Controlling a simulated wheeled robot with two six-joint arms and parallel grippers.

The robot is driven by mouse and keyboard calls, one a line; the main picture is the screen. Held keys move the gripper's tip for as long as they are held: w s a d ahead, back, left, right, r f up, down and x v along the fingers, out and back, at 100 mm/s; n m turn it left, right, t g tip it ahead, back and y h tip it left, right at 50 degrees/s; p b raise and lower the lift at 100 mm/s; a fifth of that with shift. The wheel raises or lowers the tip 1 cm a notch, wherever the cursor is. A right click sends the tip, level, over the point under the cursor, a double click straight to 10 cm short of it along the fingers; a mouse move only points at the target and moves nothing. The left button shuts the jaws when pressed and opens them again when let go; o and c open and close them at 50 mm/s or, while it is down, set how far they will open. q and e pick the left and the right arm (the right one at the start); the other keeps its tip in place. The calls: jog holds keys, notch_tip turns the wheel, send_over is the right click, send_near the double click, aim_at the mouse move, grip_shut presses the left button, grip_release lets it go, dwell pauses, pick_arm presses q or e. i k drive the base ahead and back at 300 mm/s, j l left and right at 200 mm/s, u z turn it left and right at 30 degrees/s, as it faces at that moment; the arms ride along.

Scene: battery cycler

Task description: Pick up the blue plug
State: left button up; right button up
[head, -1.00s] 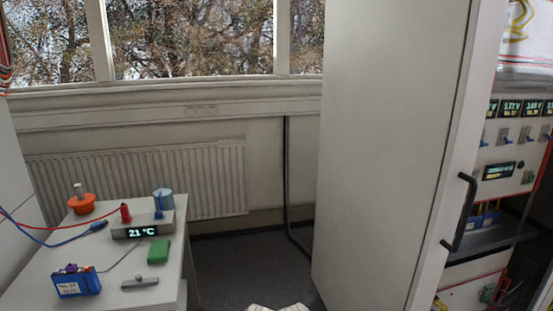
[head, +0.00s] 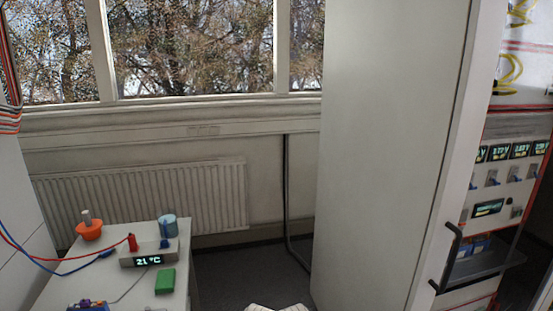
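The blue plug (head: 105,254) lies on the white table (head: 200,279) at lower left, at the end of a blue cable (head: 58,271), just left of the 21 °C display box (head: 148,256). A red plug (head: 132,242) stands upright at the left end of that box on a red cable. Another blue upright piece (head: 164,243) is at the box's right end. Neither of my grippers can be made out; a small pale shape at the bottom centre is too cropped to identify.
An orange holder (head: 89,230), a blue-grey cylinder (head: 168,226), a green block (head: 165,280) and a blue battery pack (head: 88,307), cut off below, are on the table. A large white door (head: 390,150) with a black handle stands at right, beside a cycler rack (head: 510,172). Dark floor lies between.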

aim_at(103, 255)
jog(key=i+u, duration=0.45)
jog(key=i+l+u, duration=0.25)
jog(key=u, duration=0.15)
jog(key=i+l+u, duration=0.3)
jog(key=u, duration=0.15)
jog(key=i+l+u, duration=0.55)
jog(key=l+u, duration=0.3)
